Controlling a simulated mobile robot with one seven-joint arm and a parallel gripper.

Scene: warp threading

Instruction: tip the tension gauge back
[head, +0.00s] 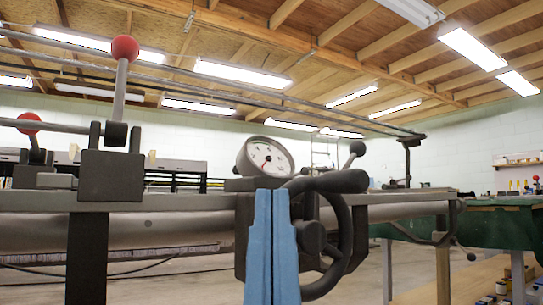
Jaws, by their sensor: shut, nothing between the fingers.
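The tension gauge (268,157) is a round dial with a white face, a dark rim and a red needle. It sits on a dark mount on top of the grey beam, and its face leans slightly back. My gripper (271,192) shows as two blue fingers pressed together, pointing up in front of the beam. The fingertips are just below the gauge in the picture and cover part of its mount. I cannot tell whether they touch the mount.
A black handwheel (340,240) and a ball-ended lever (355,150) are right of my gripper. A red-knobbed lever (124,50) stands upright at left, with another red-knobbed lever (29,123) lying flatter. The grey beam (170,200) crosses the view. A green-covered table (490,225) is at right.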

